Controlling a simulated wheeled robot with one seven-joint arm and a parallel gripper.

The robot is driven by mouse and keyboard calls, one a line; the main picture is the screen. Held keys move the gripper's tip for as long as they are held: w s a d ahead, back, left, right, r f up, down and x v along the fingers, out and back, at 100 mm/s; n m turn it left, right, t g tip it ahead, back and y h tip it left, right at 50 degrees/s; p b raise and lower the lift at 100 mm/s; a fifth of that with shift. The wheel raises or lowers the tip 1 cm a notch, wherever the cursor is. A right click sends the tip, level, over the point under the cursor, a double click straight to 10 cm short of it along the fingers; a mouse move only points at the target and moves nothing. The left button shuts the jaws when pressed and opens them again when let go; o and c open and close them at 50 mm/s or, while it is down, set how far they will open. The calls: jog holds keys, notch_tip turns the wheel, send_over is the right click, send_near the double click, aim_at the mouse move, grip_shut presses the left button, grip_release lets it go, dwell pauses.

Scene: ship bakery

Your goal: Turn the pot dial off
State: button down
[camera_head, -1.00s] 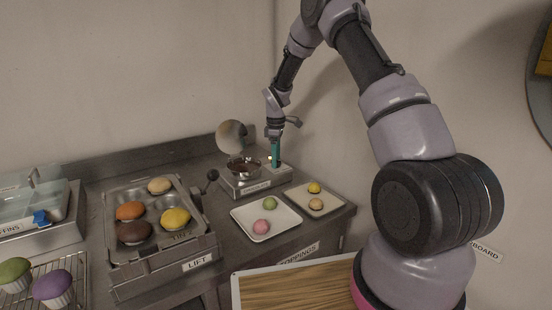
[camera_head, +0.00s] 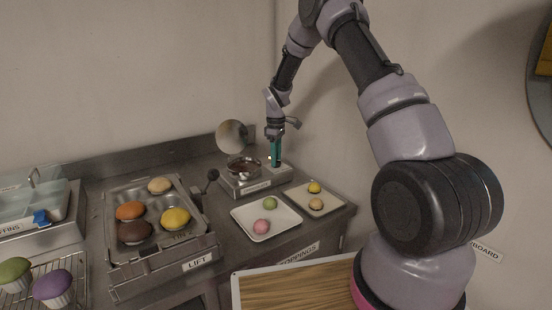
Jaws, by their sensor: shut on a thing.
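The pot (camera_head: 243,168) is a small metal bowl with dark brown contents, set on a metal warmer base (camera_head: 256,184) at the back of the counter. A round lid (camera_head: 231,135) stands raised behind the pot. My gripper (camera_head: 276,163) points down at the right part of the base, with teal fingers shut on the pot dial. The dial itself is mostly hidden by the fingers, so its angle cannot be told. A small yellow-orange light (camera_head: 269,158) shows just left of the fingers.
A white tray (camera_head: 283,222) with a green and a pink ball and a tray (camera_head: 333,206) with yellow and tan balls stand in front. A muffin tray (camera_head: 150,203) on the lift and a black knob (camera_head: 212,174) are left. The wall is close behind.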

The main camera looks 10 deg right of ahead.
jog(key=m, duration=0.4)
jog(key=shift+m, duration=0.3)
jog(key=m, duration=0.3)
jog(key=shift+m, duration=0.3)
jog(key=m, duration=0.3)
jog(key=shift+m, duration=2.1)
jog(key=shift+c, duration=2.3)
grip_release()
jog(key=shift+r, duration=0.15)
